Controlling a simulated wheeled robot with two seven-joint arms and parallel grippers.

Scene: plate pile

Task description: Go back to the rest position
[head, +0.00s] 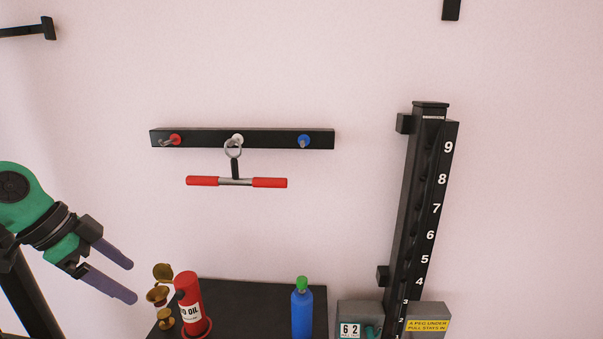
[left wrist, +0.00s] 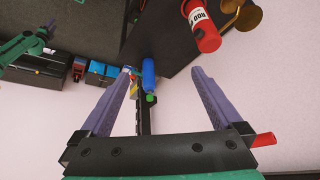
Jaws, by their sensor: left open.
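My left gripper (head: 132,280) comes in from the left in the head view, green and black with two purple fingers. Its fingers are apart and nothing is between them. It hangs in the air to the left of a red oil bottle (head: 188,290). In the left wrist view my left gripper (left wrist: 158,98) also shows open and empty, with the red bottle (left wrist: 207,38) and a blue bottle (left wrist: 149,74) beyond the fingers. My right gripper is not in the head view; a green and black arm part shows at the left of the left wrist view.
A handle with red grips (head: 270,183) hangs from the middle hook of a black wall rail (head: 200,138). A black numbered column (head: 421,200) stands at the right. A dark table (head: 250,295) holds a blue bottle (head: 302,312) and brass pieces (head: 158,294). Grey boxes (head: 432,312) stand by the column.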

